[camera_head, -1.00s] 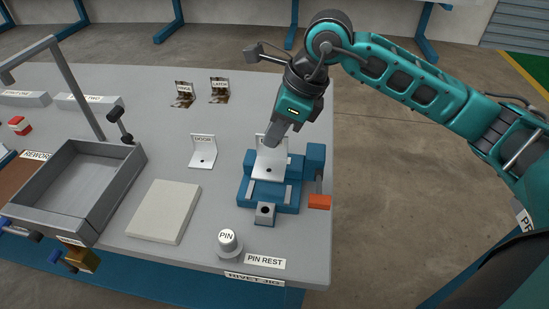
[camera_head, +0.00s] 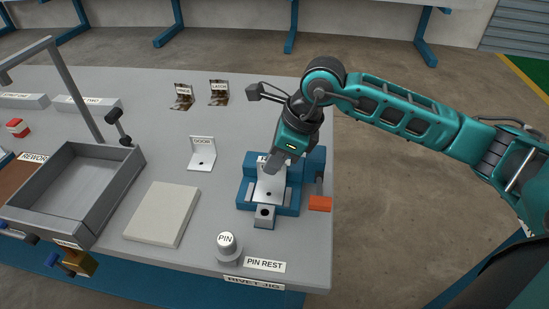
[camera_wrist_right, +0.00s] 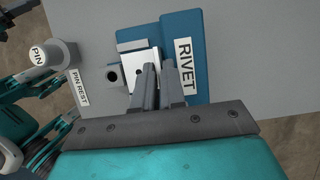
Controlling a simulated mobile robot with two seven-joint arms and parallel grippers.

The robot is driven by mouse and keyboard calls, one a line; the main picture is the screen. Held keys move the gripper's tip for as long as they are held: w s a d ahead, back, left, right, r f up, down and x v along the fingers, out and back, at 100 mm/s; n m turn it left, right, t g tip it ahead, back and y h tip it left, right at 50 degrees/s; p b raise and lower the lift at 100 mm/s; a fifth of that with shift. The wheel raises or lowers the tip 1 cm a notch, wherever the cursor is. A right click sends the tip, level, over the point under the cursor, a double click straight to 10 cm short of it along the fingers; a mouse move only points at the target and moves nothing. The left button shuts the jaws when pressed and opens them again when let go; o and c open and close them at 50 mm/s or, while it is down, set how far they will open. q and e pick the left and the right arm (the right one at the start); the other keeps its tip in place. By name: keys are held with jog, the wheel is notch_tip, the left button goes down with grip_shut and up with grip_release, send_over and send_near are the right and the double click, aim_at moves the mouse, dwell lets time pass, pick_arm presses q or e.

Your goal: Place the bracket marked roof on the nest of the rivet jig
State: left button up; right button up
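The rivet jig (camera_head: 289,208) is a blue fixture near the table's right edge. A white bracket (camera_head: 270,189) is at its nest, its flat plate facing up with a dark hole. Its marking is hidden, so I cannot read "roof". My right gripper (camera_head: 272,167) comes down from above with its fingers close together on the bracket's upright part. In the right wrist view the two fingers (camera_wrist_right: 157,70) cover part of the white bracket (camera_wrist_right: 143,60), beside the RIVET label (camera_wrist_right: 186,66). I cannot tell whether the plate is fully seated. My left gripper is not in view.
A white DOOR bracket (camera_head: 202,156) stands left of the jig. HINGE (camera_head: 182,98) and LATCH (camera_head: 219,94) parts lie behind. A pin (camera_head: 227,243) stands at the front by its PIN REST label (camera_head: 265,265). A pale slab (camera_head: 162,212) and grey tray (camera_head: 120,178) are left.

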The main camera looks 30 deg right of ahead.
jog(key=o, duration=0.3)
jog(key=shift+o, duration=0.2)
jog(key=shift+r, duration=0.2)
jog(key=v, duration=1.2)
jog(key=shift+p, duration=0.4)
jog(key=shift+f, duration=0.1)
